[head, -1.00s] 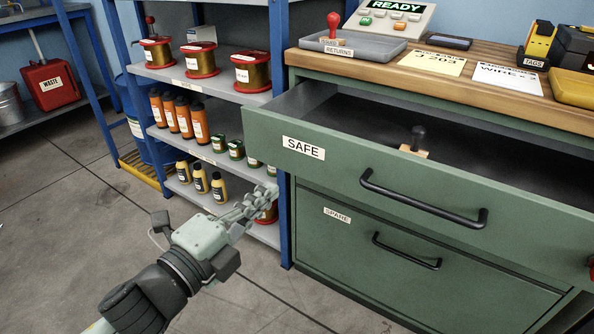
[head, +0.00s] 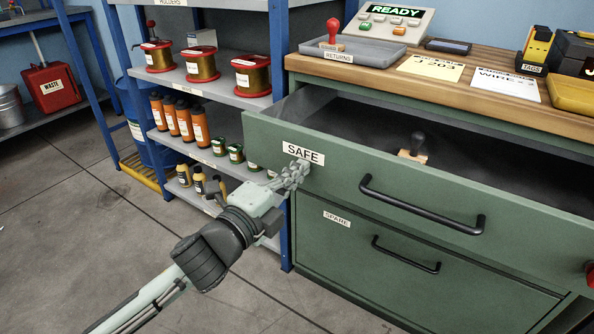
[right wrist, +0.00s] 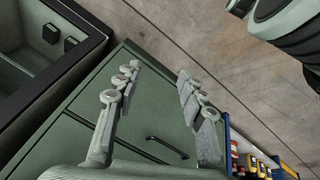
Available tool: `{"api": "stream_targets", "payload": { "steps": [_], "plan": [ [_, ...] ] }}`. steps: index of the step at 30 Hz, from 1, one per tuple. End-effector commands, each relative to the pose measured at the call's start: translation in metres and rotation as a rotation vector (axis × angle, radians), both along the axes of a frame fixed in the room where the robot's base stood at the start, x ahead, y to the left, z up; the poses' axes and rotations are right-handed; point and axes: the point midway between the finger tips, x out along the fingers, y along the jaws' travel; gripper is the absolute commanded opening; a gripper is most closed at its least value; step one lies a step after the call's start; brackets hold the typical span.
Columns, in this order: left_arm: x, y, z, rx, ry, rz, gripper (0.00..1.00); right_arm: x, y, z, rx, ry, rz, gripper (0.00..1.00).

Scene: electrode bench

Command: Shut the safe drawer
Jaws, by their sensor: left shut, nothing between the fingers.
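The safe drawer (head: 340,170) is green, with a "SAFE" label and a black bar handle (head: 423,207). It stands pulled out from the cabinet, its inside showing. A stamp (head: 413,150) with a black knob and wooden base lies in it. My left gripper (head: 294,174) is shut and empty at the left part of the drawer front, just below the label; whether it touches the front I cannot tell. My right gripper (right wrist: 157,80) shows only in the right wrist view, fingers apart with nothing between them, above a green cabinet front.
Below is a shut "SPARE" drawer (head: 318,235). The wooden worktop (head: 450,85) holds a returns tray (head: 365,55), cards and a yellow bin (head: 575,93). Left of the cabinet, a blue-framed shelf (head: 225,93) holds spools and bottles. The floor (head: 90,260) in front is clear.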

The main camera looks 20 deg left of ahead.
Motion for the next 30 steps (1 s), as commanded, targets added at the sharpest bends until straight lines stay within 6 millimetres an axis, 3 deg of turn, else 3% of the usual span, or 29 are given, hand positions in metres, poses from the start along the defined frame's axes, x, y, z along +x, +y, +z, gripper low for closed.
{"api": "stream_targets", "payload": {
  "steps": [7,11,21,30],
  "plan": [
    [0.008,-0.002,0.002,-0.001,0.000,0.001,0.00,0.002,0.000,0.002,0.002,-0.005,0.002,0.40],
    [0.024,-0.007,0.004,0.000,-0.001,0.001,0.00,0.008,0.001,-0.018,0.012,0.011,0.004,0.40],
    [0.101,-0.033,0.004,-0.001,-0.003,0.001,0.00,0.018,0.002,-0.063,0.033,0.033,0.008,0.40],
    [0.163,-0.053,0.001,-0.001,-0.002,0.001,0.00,0.019,0.002,-0.074,0.038,0.035,0.009,0.40]
  ]
}}
